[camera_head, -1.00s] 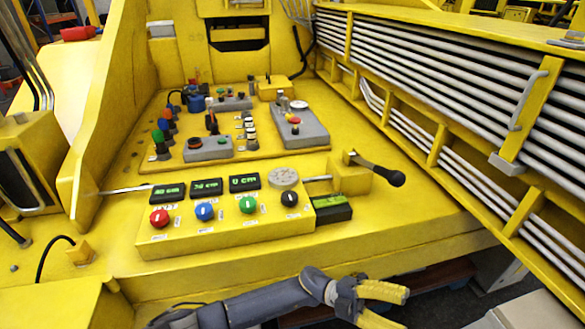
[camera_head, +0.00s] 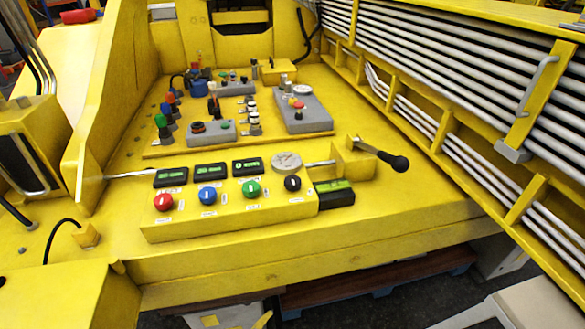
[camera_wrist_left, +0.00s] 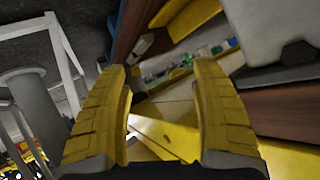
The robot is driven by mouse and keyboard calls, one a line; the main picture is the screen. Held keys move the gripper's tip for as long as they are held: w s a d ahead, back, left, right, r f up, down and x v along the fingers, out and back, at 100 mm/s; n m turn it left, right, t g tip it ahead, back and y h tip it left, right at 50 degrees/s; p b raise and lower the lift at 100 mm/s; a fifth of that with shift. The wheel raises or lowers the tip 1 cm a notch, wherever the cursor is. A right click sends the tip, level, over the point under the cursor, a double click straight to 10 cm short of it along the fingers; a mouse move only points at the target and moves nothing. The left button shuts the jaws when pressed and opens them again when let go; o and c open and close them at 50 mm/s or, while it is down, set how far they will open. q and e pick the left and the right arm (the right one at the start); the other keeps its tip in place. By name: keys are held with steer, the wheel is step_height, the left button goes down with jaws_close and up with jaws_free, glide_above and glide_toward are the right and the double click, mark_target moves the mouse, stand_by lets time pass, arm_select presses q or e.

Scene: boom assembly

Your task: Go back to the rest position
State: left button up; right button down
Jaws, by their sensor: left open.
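My left gripper (camera_wrist_left: 162,115) shows in the left wrist view with its two yellow fingers spread apart and nothing between them. The yellow machine deck (camera_head: 300,245) fills the middle of the head view. On it is a yellow control box (camera_head: 228,212) with red, blue, green and black knobs and several small green displays. A black-handled lever (camera_head: 385,157) stands to its right. My right gripper is not seen.
A second panel of buttons and switches (camera_head: 235,115) lies further back on the deck. A yellow frame with grey pipes (camera_head: 460,95) runs along the right. A brown wooden pallet (camera_head: 370,285) and dark floor lie below the deck's front edge.

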arm_select(q)
steer(key=s+a+f+n+g+y, duration=0.2)
steer(key=s+a+f, duration=0.45)
steer(key=s, duration=0.35)
steer(key=s+a+f+n+g+y, duration=0.25)
steer(key=s+a+f, duration=0.35)
steer(key=s+f, duration=0.3)
steer(key=s+a+f+n+g+y, duration=0.1)
steer(key=s+a+g, duration=0.1)
steer(key=s, duration=0.9)
steer(key=s+a+f+n+g+y, duration=0.1)
steer(key=s+a, duration=0.3)
steer(key=s, duration=0.7)
steer(key=shift+s+a+f+n+g, duration=0.25)
steer(key=shift+f+n+g, duration=0.35)
steer(key=shift+f, duration=0.2)
